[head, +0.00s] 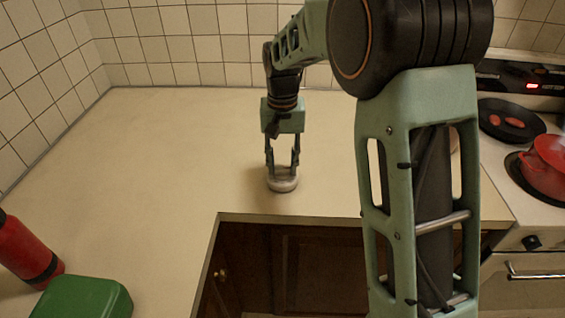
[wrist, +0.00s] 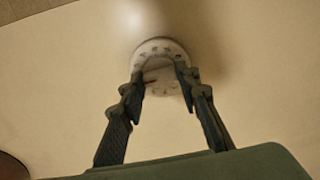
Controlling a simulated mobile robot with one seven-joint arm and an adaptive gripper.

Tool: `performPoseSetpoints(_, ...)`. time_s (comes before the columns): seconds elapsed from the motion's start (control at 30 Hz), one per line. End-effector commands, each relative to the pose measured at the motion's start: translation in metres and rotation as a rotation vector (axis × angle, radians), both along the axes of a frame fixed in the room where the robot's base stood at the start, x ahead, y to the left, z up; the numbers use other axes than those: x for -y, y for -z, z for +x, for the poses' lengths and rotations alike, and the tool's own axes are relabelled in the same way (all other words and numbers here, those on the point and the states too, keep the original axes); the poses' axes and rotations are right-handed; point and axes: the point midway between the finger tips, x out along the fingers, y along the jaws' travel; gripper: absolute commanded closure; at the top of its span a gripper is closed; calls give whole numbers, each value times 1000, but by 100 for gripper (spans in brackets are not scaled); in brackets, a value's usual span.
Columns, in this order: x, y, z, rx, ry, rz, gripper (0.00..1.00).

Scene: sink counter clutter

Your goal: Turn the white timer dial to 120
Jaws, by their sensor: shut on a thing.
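The white timer dial (head: 283,185) is a small round white piece on the beige counter, close to the counter's inner front edge. In the wrist view the timer (wrist: 160,50) shows dark marks around its rim and a small reddish mark near its middle; the numbers are too small to read. My gripper (head: 283,172) reaches straight down from above. Its two fingers (wrist: 160,75) stand on either side of the dial's raised middle and are shut on it. The fingers hide part of the dial's sides.
A red bottle (head: 25,250) and a green box (head: 84,300) are at the lower left. A stove at the right holds a dark pan (head: 508,120) and a red pot (head: 548,165). The counter left of the timer is clear. Tiled walls stand behind and at the left.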

Motion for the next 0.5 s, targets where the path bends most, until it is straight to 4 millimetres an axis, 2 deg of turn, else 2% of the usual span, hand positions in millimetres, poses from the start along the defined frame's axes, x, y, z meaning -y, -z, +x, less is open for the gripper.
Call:
performPoseSetpoints(0.2, 0, 0, 0, -1, 142, -1, 94)
performPoseSetpoints(0.5, 0, 1, 0, -1, 173, -1, 94)
